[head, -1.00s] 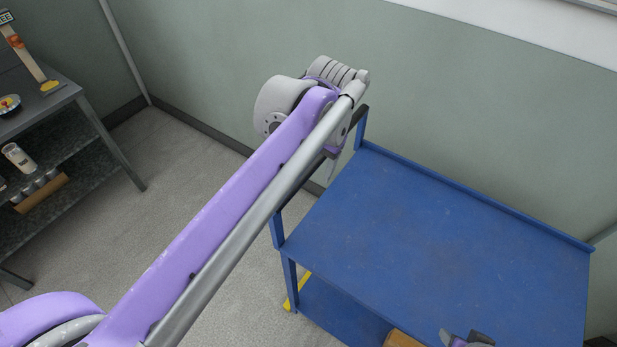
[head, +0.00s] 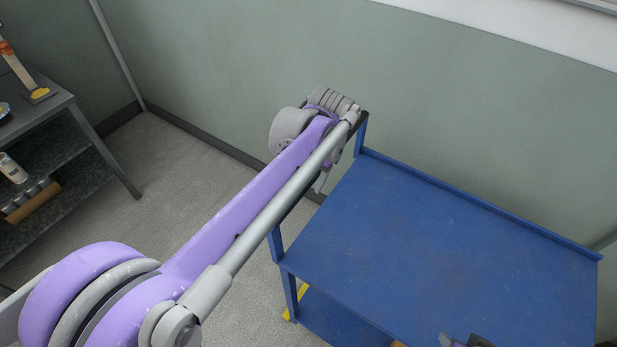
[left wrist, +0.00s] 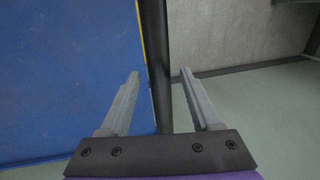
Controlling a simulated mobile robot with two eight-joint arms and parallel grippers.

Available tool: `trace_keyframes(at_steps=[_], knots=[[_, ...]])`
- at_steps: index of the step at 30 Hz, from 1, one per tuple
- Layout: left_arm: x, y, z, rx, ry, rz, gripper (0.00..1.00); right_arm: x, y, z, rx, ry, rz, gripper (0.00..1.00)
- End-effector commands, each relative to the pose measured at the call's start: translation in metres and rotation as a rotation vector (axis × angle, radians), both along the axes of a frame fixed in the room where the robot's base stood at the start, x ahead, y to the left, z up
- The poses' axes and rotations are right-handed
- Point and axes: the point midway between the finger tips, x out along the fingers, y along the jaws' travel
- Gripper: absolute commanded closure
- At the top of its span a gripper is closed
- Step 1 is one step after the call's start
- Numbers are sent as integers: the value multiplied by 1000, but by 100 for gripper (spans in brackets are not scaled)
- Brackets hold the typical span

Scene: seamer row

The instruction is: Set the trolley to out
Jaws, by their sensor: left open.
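The blue trolley (head: 440,240) stands against the back wall on the right in the head view. Its dark handle bar (head: 364,117) shows at its far left end, mostly hidden behind my left arm. My left gripper (left wrist: 160,76) is open in the left wrist view. The dark bar (left wrist: 159,60) runs between its two fingers, with a gap on each side; neither finger visibly touches it. The blue trolley top (left wrist: 65,75) fills the left of that view. My right gripper (head: 470,341) shows only partly at the bottom edge of the head view, over the trolley.
A grey metal shelf unit (head: 105,160) with bottles and a box stands at the left. Grey floor (head: 190,165) lies open between it and the trolley. The green wall (head: 240,70) is close behind the trolley. A yellow piece (head: 302,292) shows low at the trolley's left.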

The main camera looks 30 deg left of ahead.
Motion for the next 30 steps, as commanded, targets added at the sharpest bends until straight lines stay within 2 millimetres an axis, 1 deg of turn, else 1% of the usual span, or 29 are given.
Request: trace_keyframes(at_steps=[8, 11, 12, 19, 30], knots=[[0, 0, -2, 0, 0, 0, 36, 0, 0, 0, 0, 0, 0, 50], [0, 0, -1, 0, 0, 0, 52, 0, 0, 0, 0, 0, 0, 50], [0, 0, -1, 0, 0, 0, 59, 0, 0, 0, 0, 0, 0, 50], [0, 0, -1, 0, 0, 0, 100, 0, 0, 0, 0, 0, 0, 50], [0, 0, -1, 0, 0, 0, 100, 0, 0, 0, 0, 0, 0, 50]])
